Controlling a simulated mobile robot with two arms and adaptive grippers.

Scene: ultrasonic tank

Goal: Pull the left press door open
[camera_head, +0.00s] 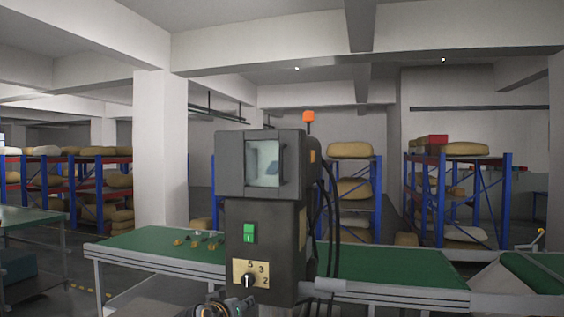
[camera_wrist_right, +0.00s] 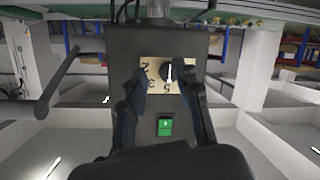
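The press (camera_head: 261,215) is a dark grey machine in the middle of the head view. Its door (camera_head: 265,163) is at the top, with a pale window and a dark upright handle (camera_head: 283,163) at its right edge. The door looks shut. My right gripper (camera_wrist_right: 164,82) is open and empty in the wrist view, its fingers apart in front of the press's dial plate (camera_wrist_right: 176,63); contact cannot be told. Part of one of my arms shows at the bottom of the head view, below the dial. I do not see my left gripper.
A green button (camera_head: 249,233) sits above the dial (camera_head: 248,281). A grey lever (camera_wrist_right: 40,108) sticks out beside the press. A green-topped conveyor (camera_head: 395,268) runs behind it, with small parts (camera_head: 198,241) on the left. Shelves (camera_head: 350,195) stand farther back.

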